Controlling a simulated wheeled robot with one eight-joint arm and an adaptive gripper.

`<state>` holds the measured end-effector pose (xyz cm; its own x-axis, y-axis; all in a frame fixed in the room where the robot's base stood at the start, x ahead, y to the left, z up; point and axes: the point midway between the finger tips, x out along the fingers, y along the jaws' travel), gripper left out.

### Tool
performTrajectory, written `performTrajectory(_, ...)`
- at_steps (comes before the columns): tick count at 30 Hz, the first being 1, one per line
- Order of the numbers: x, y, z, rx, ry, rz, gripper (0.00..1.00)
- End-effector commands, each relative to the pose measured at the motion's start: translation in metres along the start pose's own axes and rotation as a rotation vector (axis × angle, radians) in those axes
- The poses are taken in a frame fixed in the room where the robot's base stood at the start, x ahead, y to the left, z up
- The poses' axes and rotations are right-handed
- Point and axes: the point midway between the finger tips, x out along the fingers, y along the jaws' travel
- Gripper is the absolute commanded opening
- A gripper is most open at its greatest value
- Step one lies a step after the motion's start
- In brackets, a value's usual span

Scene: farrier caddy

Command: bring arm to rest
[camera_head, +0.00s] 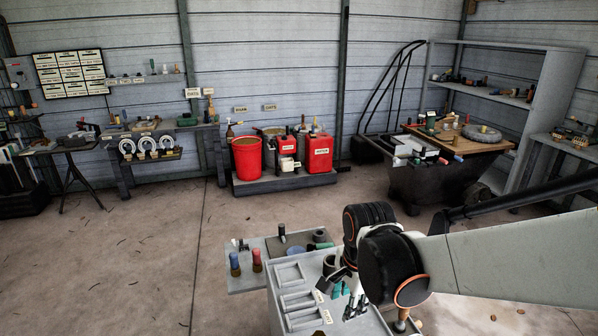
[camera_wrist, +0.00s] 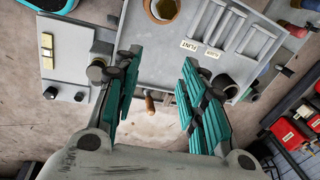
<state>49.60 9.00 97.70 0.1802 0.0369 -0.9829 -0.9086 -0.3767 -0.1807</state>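My gripper (camera_head: 341,289) hangs over the right part of a grey caddy (camera_head: 284,275) in the head view, with its teal finger pads pointing down. In the wrist view my gripper (camera_wrist: 160,64) has its two fingers spread well apart. Nothing is held between them. The caddy's grey tray (camera_wrist: 150,70) fills the top of that view, beyond the fingertips. A small brown handle-like piece (camera_wrist: 150,104) shows in the gap, apart from both fingers. My arm reaches in from the right in the head view, and its dark wrist joints hide part of the caddy.
The caddy's side shelf holds red (camera_head: 256,260) and blue-topped (camera_head: 234,264) pieces. Red containers (camera_head: 319,153) stand on a low platform at the back wall. A cluttered bench (camera_head: 470,148) stands behind my arm. The floor (camera_head: 120,255) at left is open.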

Motion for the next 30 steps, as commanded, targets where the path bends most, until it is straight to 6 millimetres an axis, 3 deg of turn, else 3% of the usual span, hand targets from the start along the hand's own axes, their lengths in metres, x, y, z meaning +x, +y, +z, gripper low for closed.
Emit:
performTrajectory(6,-0.046,0.030,-0.016,-0.274,0.047,-0.094,0.38)
performTrajectory(15,-0.091,0.075,-0.030,-0.656,0.166,-0.190,0.38)
performTrajectory(24,-0.115,0.120,-0.037,-1.012,0.326,-0.231,0.38)
performTrajectory(30,-0.120,0.134,-0.039,-1.144,0.395,-0.232,0.38)
